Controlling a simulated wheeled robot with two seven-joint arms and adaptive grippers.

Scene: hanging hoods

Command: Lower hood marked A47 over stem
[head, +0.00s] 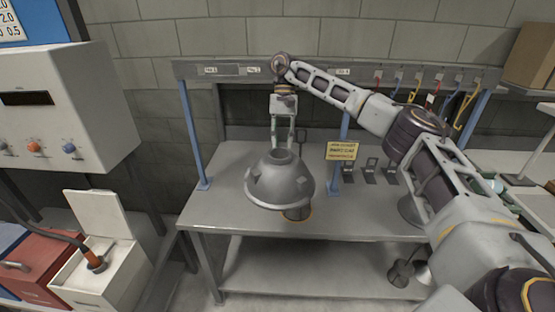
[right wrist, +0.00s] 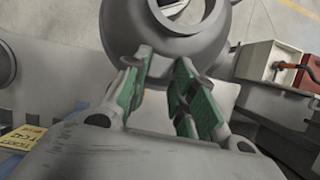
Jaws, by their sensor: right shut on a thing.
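A grey dome-shaped hood (head: 279,186) with an open collar on top hangs tilted above the workbench in the head view. My right gripper (head: 285,147) reaches down behind its collar and is shut on the hood. In the right wrist view, the green-padded fingers (right wrist: 162,78) close on the hood's edge (right wrist: 125,35). No A47 marking is readable on it. A dark round base with an orange ring (head: 297,214) shows on the bench just below the hood's rim; any stem above it is hidden behind the hood. My left gripper is not in view.
The workbench (head: 215,215) is clear to the left of the hood. Blue posts (head: 195,135) carry a rail with labels and coloured hooks. A yellow sign (head: 342,151) and black stands (head: 370,171) are on the right. Another grey hood (head: 411,211) is partly behind my arm.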

